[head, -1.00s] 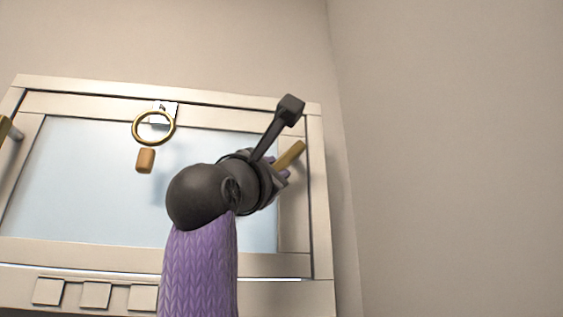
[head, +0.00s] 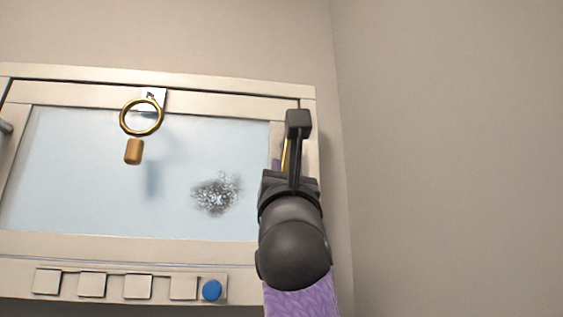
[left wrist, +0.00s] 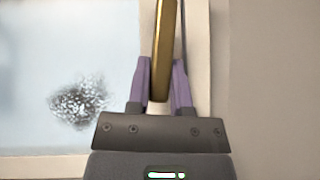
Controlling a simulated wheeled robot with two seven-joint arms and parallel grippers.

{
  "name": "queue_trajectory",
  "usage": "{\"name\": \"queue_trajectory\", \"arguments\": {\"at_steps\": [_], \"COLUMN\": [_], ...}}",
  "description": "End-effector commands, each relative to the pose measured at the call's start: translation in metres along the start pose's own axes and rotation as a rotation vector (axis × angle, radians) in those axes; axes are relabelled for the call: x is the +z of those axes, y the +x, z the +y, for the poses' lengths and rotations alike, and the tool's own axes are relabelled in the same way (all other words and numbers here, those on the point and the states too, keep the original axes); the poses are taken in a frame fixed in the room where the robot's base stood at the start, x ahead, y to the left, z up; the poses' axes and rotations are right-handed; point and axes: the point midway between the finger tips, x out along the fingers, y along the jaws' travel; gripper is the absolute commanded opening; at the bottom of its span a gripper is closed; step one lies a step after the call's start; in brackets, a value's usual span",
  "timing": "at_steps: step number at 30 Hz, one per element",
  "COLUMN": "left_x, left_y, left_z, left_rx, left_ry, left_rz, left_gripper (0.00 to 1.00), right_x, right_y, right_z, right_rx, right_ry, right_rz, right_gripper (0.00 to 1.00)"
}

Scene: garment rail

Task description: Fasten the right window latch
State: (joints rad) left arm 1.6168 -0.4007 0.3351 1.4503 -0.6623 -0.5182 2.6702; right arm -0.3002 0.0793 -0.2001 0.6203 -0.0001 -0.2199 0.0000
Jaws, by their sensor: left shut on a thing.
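The right window latch is a brass bar (head: 286,153) on the right side of the window frame (head: 180,249). In the head view it looks close to upright and is mostly hidden behind my left arm. In the left wrist view the brass bar (left wrist: 164,45) runs upward between the two purple fingers of my left gripper (left wrist: 161,82). The fingers are closed on it. In the head view my left gripper (head: 278,166) is largely covered by its own dark wrist. My right gripper is not in view.
A brass ring (head: 141,117) with an orange-brown pull (head: 133,152) hangs before the pane's upper left. A dark speckled smudge (head: 217,194) marks the glass. Square tiles (head: 138,287) and a blue knob (head: 212,290) line the lower ledge. Bare wall (head: 450,160) lies right.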

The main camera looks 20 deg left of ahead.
Motion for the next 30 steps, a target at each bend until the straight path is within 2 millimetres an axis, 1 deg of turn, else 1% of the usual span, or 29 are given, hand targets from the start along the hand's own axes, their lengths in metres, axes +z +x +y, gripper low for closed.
{"name": "queue_trajectory", "arguments": {"at_steps": [14, 15, 17, 18, 20, 27, 29, 30], "left_x": [0.003, 0.003, 0.003, 0.003, 0.002, 0.001, -0.001, -0.003], "left_y": [0.0, 0.0, 0.0, 0.0, 0.0, -0.002, -0.01, -0.02], "left_z": [0.0, 0.0, 0.0, 0.0, 0.0, 0.0, 0.0, -0.001], "left_rx": [0.013, 0.013, 0.013, 0.013, 0.013, 0.013, 0.014, 0.013], "left_ry": [-0.011, -0.011, -0.011, -0.011, -0.011, -0.01, -0.01, -0.011], "left_rz": [-0.007, -0.007, -0.007, -0.007, -0.006, -0.005, -0.007, -0.007], "left_gripper": [0.0, 0.28, 0.41, 0.5, 0.62, 0.62, 0.62, 0.62], "right_x": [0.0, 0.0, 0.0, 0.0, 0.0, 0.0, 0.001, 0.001], "right_y": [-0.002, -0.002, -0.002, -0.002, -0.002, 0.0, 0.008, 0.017], "right_z": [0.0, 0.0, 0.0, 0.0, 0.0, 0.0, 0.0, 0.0], "right_rx": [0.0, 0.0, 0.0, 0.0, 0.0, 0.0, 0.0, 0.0], "right_ry": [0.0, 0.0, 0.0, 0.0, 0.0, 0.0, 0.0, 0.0], "right_rz": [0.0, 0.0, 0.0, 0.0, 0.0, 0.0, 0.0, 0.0], "right_gripper": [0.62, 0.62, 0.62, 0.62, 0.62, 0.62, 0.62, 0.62]}}
